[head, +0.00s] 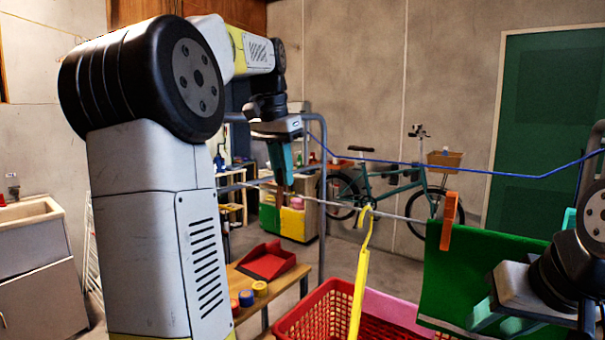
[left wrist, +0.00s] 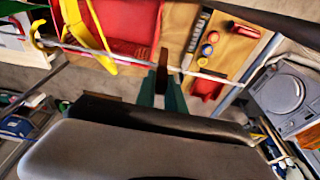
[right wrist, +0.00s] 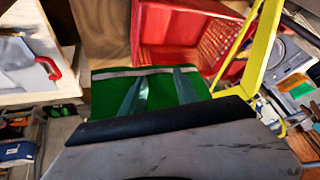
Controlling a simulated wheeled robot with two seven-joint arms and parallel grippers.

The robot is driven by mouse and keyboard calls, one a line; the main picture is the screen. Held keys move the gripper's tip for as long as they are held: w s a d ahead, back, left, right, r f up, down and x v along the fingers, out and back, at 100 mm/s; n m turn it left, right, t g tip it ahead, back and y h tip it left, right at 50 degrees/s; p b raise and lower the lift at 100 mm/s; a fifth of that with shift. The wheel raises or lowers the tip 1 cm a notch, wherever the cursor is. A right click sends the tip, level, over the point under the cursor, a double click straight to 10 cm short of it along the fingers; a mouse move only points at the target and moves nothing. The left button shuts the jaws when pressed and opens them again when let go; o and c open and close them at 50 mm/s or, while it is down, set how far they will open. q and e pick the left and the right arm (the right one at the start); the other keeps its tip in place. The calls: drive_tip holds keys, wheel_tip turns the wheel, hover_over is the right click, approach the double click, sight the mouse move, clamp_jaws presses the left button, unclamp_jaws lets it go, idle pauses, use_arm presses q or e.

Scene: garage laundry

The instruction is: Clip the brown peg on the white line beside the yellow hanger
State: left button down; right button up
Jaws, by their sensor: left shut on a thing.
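The brown peg (left wrist: 162,60) is between the teal fingertips of my left gripper (head: 280,165), which is shut on it. In the head view the peg (head: 281,196) points down and overlaps the white line (head: 390,215). In the left wrist view it also crosses the line (left wrist: 110,59); I cannot tell whether its jaws are around the line. The yellow hanger (head: 358,275) hangs by its hook on the line, to the right of the peg; it also shows in the left wrist view (left wrist: 85,25). My right gripper (right wrist: 160,90) is open and empty by the green cloth.
A green cloth (head: 475,265) hangs on the line at right, with an orange peg (head: 448,220) on it. A blue line (head: 440,165) runs above. A red basket (head: 310,310) stands below. A bench (head: 255,290) holds a red dustpan (head: 266,261) and tape rolls.

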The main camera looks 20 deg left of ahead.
use_arm(q)
drive_tip(key=shift+w+v, duration=0.15)
drive_tip(key=shift+v, duration=0.75)
drive_tip(key=shift+w+v, duration=0.2)
drive_tip(key=shift+v, duration=0.65)
drive_tip(key=shift+w+v, duration=0.15)
drive_tip(key=shift+v, duration=0.75)
drive_tip(key=shift+d+r, duration=0.1)
drive_tip(key=shift+d, duration=0.1)
drive_tip(key=shift+d, duration=0.1)
